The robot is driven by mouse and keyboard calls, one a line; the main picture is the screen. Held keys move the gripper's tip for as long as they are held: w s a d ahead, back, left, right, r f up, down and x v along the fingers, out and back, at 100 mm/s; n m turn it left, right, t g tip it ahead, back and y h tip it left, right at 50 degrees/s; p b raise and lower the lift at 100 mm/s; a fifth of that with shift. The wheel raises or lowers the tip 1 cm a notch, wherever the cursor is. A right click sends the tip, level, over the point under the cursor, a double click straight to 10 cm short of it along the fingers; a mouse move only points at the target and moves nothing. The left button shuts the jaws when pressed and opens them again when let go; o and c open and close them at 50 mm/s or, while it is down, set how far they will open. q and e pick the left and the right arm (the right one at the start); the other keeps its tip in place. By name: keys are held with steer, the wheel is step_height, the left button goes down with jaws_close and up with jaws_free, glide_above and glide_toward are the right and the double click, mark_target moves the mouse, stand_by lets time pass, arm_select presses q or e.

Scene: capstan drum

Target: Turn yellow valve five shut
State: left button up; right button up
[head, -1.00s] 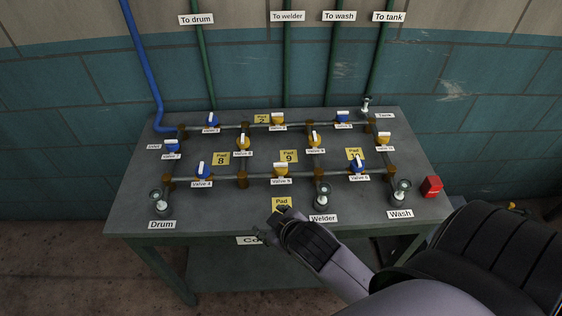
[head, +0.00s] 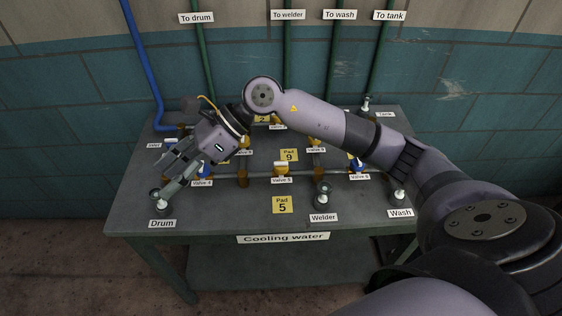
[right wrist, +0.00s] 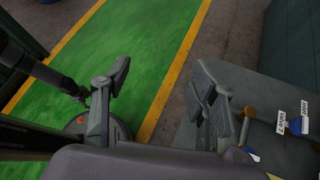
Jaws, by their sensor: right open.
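The yellow valve five (head: 281,168) sits on the front pipe of the bench, above its label and behind the yellow pad 5 plate (head: 282,205). My left gripper is not in view.
My right forearm crosses above the bench and hides several back valves. Blue valve 4 (head: 203,170) and blue valve 6 (head: 357,165) flank valve five. The drum (head: 161,206) and welder (head: 322,200) outlets stand at the front. The bench top around pad 5 is clear.

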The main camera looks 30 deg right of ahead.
steer(key=w+d+f+n+h, duration=0.1)
steer(key=w+d+f+h, duration=0.15)
steer(key=d, duration=0.35)
steer(key=w+d+f+h, duration=0.1)
steer(key=d+h, duration=0.3)
steer(key=d, duration=0.3)
steer(key=h, duration=0.6)
glide_toward(281, 163)
steer(key=shift+m, duration=0.3)
steer(key=f+p, duration=0.1)
steer(key=f, duration=0.2)
steer(key=f+p, duration=0.2)
steer(key=f, duration=0.1)
steer(key=w+f+p, duration=0.1)
steer(key=f, duration=0.2)
steer(key=shift+d+f, duration=0.2)
steer(key=shift+f, duration=0.15)
steer(key=shift+c, duration=0.4)
steer(key=c, duration=1.1)
